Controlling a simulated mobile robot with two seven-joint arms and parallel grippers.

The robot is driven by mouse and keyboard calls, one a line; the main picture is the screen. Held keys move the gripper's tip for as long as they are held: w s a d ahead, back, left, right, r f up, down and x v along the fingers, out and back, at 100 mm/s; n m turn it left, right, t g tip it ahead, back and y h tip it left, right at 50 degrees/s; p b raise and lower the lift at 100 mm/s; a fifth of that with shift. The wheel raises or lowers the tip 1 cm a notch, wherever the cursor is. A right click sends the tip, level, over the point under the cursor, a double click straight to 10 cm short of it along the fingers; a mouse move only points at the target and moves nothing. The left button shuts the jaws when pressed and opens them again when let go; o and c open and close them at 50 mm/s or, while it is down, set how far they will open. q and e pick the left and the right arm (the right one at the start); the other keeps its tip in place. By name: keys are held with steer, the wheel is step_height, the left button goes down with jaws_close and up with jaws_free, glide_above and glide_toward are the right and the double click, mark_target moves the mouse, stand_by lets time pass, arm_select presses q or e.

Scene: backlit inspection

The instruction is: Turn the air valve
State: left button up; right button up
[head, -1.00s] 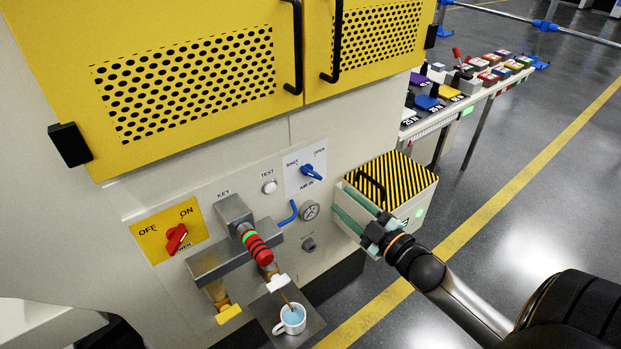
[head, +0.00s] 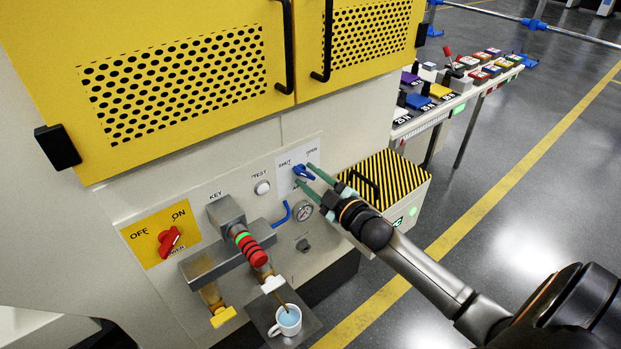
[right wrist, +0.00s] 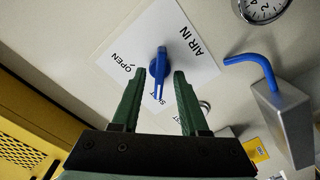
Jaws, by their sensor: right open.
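The air valve has a small blue handle (head: 301,171) on a white plate (head: 287,176) marked SHUT, OPEN and AIR IN. My right gripper (head: 305,174) is open at the plate, its green fingers reaching in from the lower right. In the right wrist view the blue handle (right wrist: 159,67) lies between the two fingertips (right wrist: 158,72), with a gap on each side. Its narrow end points down toward the SHUT mark, which is partly hidden. The fingers hide part of the plate in the head view. My left gripper is out of view.
A pressure gauge (head: 303,211) and a bent blue pipe (head: 283,215) are close below the valve. A striped-lid box (head: 398,180) stands right beside my right arm. A red switch (head: 169,241), a key unit and a cup (head: 288,321) are lower left. Yellow doors overhang above.

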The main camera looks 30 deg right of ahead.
jaws_close()
